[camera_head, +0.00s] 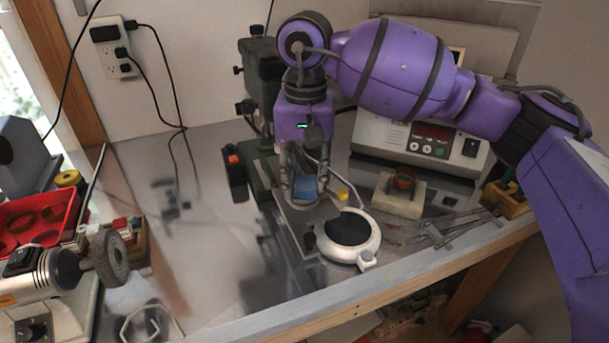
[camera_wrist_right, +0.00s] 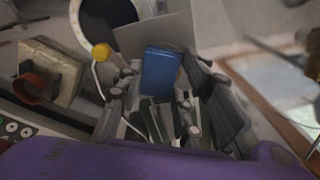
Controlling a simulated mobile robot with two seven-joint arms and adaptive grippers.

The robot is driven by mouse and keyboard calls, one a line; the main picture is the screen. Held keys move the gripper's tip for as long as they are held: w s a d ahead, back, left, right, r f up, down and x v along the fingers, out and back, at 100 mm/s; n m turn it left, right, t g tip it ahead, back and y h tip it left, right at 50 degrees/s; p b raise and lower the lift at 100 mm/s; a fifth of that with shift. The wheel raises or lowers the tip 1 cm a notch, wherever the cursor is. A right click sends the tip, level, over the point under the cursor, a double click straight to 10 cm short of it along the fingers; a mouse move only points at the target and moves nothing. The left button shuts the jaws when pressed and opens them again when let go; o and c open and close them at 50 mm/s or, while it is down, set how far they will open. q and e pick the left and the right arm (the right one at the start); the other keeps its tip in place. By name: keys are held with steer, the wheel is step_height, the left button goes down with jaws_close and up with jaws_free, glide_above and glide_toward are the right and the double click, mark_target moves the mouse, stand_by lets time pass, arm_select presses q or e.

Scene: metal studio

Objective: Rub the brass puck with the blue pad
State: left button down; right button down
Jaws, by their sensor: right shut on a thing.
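My right gripper (camera_head: 305,192) points down over the bench, just left of a round white device. It is shut on the blue pad (camera_head: 306,188). I cannot pick out the brass puck for certain. A small yellow round piece (camera_head: 343,194) sits by the device's rim, right of the gripper; it also shows in the right wrist view (camera_wrist_right: 101,52). My left gripper is not in view.
The white device (camera_head: 366,248) has a dark round top. A grey plate (camera_head: 305,212) lies under the gripper. A green machine column (camera_head: 262,80) stands behind; a control box (camera_head: 375,131) stands right. A grinding wheel (camera_head: 108,257) and red tray (camera_head: 35,220) are left. The left-centre bench is clear.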

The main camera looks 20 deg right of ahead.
steer(key=shift+w+a, duration=0.25)
steer(key=shift+a, duration=0.45)
steer(key=shift+s+d, duration=0.35)
steer(key=shift+d, duration=0.5)
steer(key=shift+w+a, duration=0.4)
steer(key=shift+a, duration=0.4)
steer(key=shift+s+d, duration=0.4)
steer(key=shift+d, duration=0.4)
steer(key=shift+w+a, duration=0.4)
steer(key=shift+a, duration=0.45)
steer(key=shift+s+d, duration=0.4)
steer(key=shift+d, duration=0.45)
steer(key=shift+w+a, duration=0.4)
steer(key=shift+a, duration=0.45)
steer(key=shift+s+d+p, duration=0.3)
steer(key=shift+s+d, duration=0.1)
steer(key=shift+d, duration=0.45)
steer(key=shift+w+a, duration=0.4)
steer(key=shift+a, duration=0.4)
steer(key=shift+s+d, duration=0.4)
steer(key=shift+d, duration=0.4)
steer(key=shift+w+a, duration=0.4)
steer(key=shift+a, duration=0.45)
